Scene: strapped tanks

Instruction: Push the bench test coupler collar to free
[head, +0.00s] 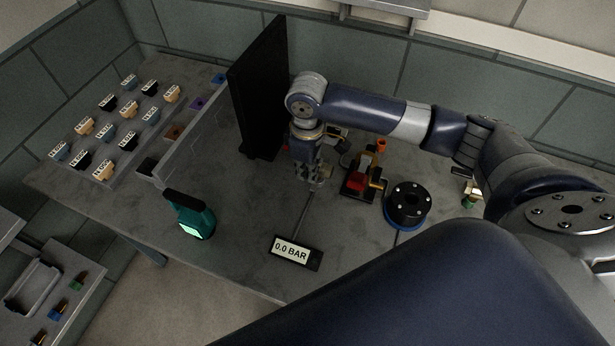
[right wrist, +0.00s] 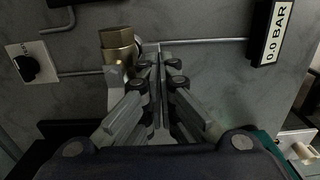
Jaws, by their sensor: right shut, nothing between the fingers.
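My right gripper (head: 312,182) points down over the bench, and it is shut and empty. In the right wrist view its closed fingers (right wrist: 157,62) are close beside a brass coupler collar (right wrist: 118,46) on the left; I cannot tell whether they touch it. A thin metal pipe runs from the coupler area to the right. In the head view the collar is mostly hidden by the gripper. A gauge display (head: 292,252) reads 0.0 BAR and also shows in the right wrist view (right wrist: 277,32). My left gripper is not in view.
A tall black panel (head: 258,90) stands left of my gripper. A red and yellow device (head: 362,178) and a black and blue round unit (head: 407,205) stand to the right. A teal handheld device (head: 190,215) is at the front left. Several labelled blocks sit on the left rack.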

